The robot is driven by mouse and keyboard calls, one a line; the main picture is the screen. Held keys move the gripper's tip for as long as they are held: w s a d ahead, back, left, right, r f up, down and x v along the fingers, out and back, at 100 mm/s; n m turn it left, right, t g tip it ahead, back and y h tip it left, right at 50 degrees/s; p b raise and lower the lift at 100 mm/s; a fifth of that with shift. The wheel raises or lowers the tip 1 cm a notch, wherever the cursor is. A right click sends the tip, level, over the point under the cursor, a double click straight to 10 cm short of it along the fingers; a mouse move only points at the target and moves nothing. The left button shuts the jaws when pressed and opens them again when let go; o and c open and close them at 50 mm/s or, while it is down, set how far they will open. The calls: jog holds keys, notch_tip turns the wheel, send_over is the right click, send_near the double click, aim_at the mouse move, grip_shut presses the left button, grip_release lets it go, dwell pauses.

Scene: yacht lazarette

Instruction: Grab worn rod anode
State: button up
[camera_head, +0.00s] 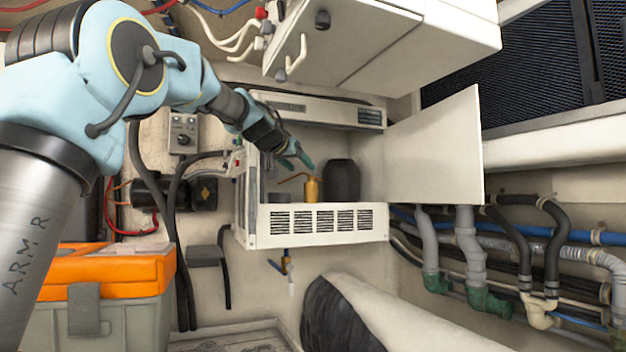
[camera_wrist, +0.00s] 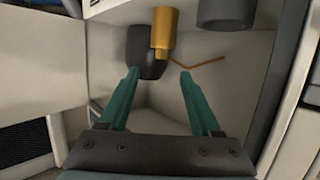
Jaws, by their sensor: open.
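My gripper (camera_head: 298,158) reaches into the open white cabinet (camera_head: 315,238) from the upper left; its teal fingers are spread. In the wrist view my gripper (camera_wrist: 156,72) has nothing between its fingertips. A brass can (camera_head: 312,190) with a thin copper-coloured spout stands inside; it also shows in the wrist view (camera_wrist: 162,30), beyond the fingertips. A dark jar (camera_head: 343,180) stands right of the can and shows in the wrist view (camera_wrist: 146,66). A grey round container (camera_wrist: 226,12) is at the wrist view's top edge. I cannot pick out a worn rod anode with certainty.
The cabinet door (camera_head: 435,150) stands open on the right. White lockers (camera_head: 400,45) hang above. An orange-lidded toolbox (camera_head: 105,270) is at lower left. Hoses and pipes (camera_head: 470,250) run along the right wall. A pale roll (camera_head: 385,315) lies below.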

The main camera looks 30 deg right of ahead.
jog(key=x, duration=0.2)
jog(key=shift+w+d+p, duration=0.2)
jog(key=shift+d+p, duration=0.05)
jog(key=shift+p, duration=0.15)
jog(key=p+x, duration=0.3)
jog(key=shift+w+d, duration=0.25)
jog(key=shift+w, duration=0.15)
jog(key=shift+w+d+f, duration=0.35)
jog(key=shift+c, duration=0.4)
grip_shut()
